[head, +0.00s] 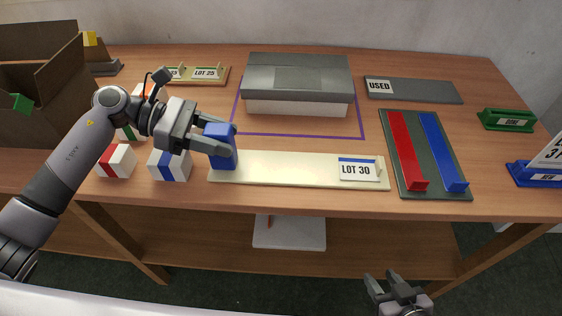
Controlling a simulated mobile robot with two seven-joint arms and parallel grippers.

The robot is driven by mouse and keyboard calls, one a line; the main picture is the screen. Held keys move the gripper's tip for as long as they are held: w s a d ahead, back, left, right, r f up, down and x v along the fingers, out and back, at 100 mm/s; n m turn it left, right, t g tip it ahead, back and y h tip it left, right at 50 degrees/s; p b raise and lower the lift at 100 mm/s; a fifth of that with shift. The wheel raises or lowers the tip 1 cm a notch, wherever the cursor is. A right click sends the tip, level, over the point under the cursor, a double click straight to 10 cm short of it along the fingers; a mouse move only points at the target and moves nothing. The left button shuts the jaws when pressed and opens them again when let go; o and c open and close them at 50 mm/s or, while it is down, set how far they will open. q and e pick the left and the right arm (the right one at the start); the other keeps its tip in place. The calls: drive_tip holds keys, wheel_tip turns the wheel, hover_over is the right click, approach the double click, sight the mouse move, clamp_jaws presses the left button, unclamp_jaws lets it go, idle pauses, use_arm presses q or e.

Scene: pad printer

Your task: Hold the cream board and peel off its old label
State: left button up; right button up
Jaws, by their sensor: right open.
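The cream board (290,168) lies flat along the table's front, with a blue block (221,158) standing at its left end. A white label reading LOT 30 (358,171), with a blue top stripe, lies on its right end. A small pale tab shows at the label's right edge. My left gripper (222,143) is shut on the blue block, one finger in front and the other mostly hidden behind. My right gripper (393,284) is open and empty, low in the view in front of the table, away from the board.
Right of the board, a dark tray (411,153) holds a red bar (404,150) and a blue bar (441,150). A grey-lidded box (298,85) stands behind. A grey USED plate (425,92) lies back right. Striped blocks (170,165) and a brown carton (40,115) are left.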

use_arm(q)
clamp_jaws()
